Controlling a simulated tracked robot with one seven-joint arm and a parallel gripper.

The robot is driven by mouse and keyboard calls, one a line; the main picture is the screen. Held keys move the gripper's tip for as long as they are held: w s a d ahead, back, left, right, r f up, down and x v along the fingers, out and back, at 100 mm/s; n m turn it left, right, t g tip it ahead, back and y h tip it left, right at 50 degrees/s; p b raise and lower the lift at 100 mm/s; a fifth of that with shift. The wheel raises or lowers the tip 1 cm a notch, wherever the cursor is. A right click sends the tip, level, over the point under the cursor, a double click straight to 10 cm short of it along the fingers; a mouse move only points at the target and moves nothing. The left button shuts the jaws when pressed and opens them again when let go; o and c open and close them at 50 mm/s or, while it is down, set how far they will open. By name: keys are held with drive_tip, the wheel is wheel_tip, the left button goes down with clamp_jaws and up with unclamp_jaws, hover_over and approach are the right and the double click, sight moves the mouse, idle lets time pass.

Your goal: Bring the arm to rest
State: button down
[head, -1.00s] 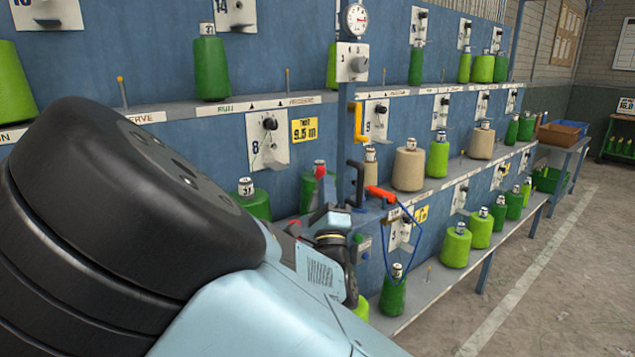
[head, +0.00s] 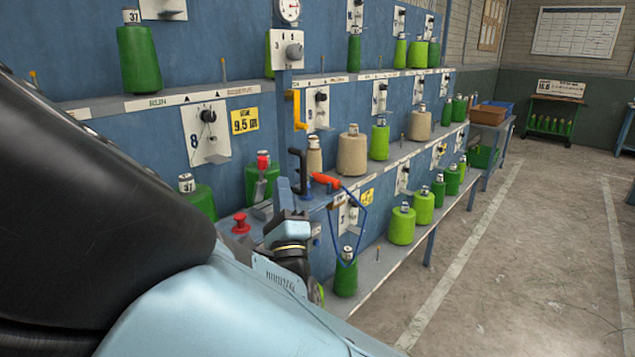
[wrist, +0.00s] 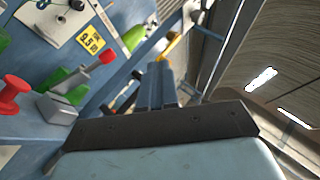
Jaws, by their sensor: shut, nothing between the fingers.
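My arm crosses the lower left of the head view, with a large black joint and light-blue links. My gripper (head: 284,190) is beyond them, in front of the creel rack (head: 231,178), partly hidden by my wrist. In the wrist view my gripper (wrist: 160,70) shows two blue-grey fingers together, with nothing seen between them. A red-handled tool (head: 325,180) with a blue cord lies just right of the gripper in the head view. A red push button (head: 240,222) is to its left, and it also shows in the wrist view (wrist: 13,90).
A black handle (head: 297,168) and a yellow handle (head: 297,108) stand close above the gripper. Green and beige yarn cones (head: 352,152) line the shelves. A brown bin (head: 487,115) is at the far end. Open floor (head: 530,250) lies to the right.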

drive_tip(key=w+d+f+m+g+h, duration=0.1)
drive_tip(key=w+d+m+g+h, duration=0.25)
drive_tip(key=d+m+h, duration=0.6)
drive_tip(key=w+d+f+m+g+h, duration=0.2)
drive_tip(key=w+d+m+g+h, duration=0.15)
drive_tip(key=d+m+h, duration=0.65)
drive_tip(key=s+d+f+m+g, duration=0.2)
drive_tip(key=s+d+m+g, duration=0.1)
drive_tip(key=d+m+g, duration=0.4)
drive_tip(key=s+d+f+m+g, duration=0.35)
drive_tip(key=d+g, duration=0.25)
drive_tip(key=d, duration=0.4)
drive_tip(key=s+d+m+g+y, duration=0.35)
drive_tip(key=s+m+y, duration=0.5)
drive_tip(key=m, duration=0.35)
drive_tip(key=s+a+r+m+t+y, duration=0.4)
drive_tip(key=s+a+r+m+y, duration=0.1)
drive_tip(key=r+m, duration=0.4)
wheel_tip(320, 180, up, 2)
drive_tip(key=shift+s+a+m, duration=0.3)
drive_tip(key=shift+s+a, duration=0.35)
drive_tip(key=shift+a, duration=0.25)
